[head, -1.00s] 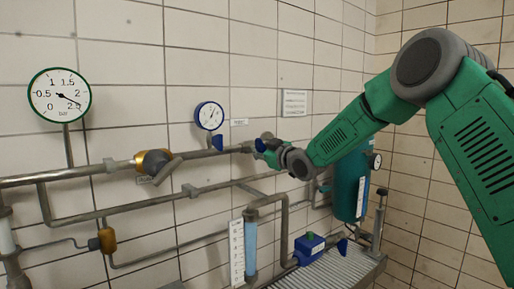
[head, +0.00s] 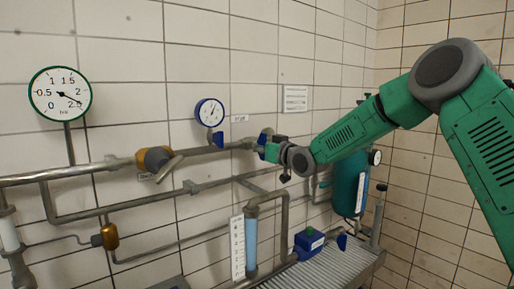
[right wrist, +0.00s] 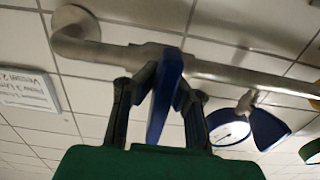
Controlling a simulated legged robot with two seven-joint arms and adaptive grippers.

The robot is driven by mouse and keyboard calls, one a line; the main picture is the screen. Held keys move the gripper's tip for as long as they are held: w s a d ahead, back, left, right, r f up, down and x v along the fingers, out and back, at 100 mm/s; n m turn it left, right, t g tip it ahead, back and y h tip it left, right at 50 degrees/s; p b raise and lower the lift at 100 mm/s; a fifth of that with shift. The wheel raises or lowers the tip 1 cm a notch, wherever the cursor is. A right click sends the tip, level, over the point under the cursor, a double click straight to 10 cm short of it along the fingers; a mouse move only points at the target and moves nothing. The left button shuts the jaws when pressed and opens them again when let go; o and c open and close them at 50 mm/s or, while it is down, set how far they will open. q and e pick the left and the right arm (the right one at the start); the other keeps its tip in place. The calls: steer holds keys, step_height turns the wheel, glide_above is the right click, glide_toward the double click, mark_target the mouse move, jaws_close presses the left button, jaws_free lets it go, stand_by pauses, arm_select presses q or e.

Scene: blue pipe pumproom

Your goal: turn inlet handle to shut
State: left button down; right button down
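A blue valve handle (right wrist: 168,88) sits on a metal pipe close to the wall. In the right wrist view it lies between the fingers of my right gripper (right wrist: 163,92), whose pads appear closed against its two sides. In the head view my right gripper (head: 268,149) reaches in from the right to this blue handle (head: 264,137) on the upper pipe, partly hiding it. An orange valve (head: 155,158) with a grey lever is further left on the same pipe. I cannot read a label naming the inlet. My left gripper is not in view.
A blue-rimmed gauge (head: 210,112) with a blue part below it hangs left of the gripper. A green-rimmed gauge (head: 60,95) is at far left. Lower pipes, a green tank (head: 348,185), a blue box (head: 309,242) and a ribbed bench (head: 330,265) lie below the arm.

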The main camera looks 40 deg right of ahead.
steer(key=shift+f, duration=0.35)
steer(key=c, duration=1.6)
jaws_free()
steer(key=shift+d, duration=0.1)
steer(key=shift+d+r, duration=0.1)
steer(key=shift+r, duration=0.05)
steer(key=shift+s, duration=0.15)
steer(key=s, duration=1.1)
steer(key=shift+s+d, duration=0.3)
steer(key=shift+d, duration=0.15)
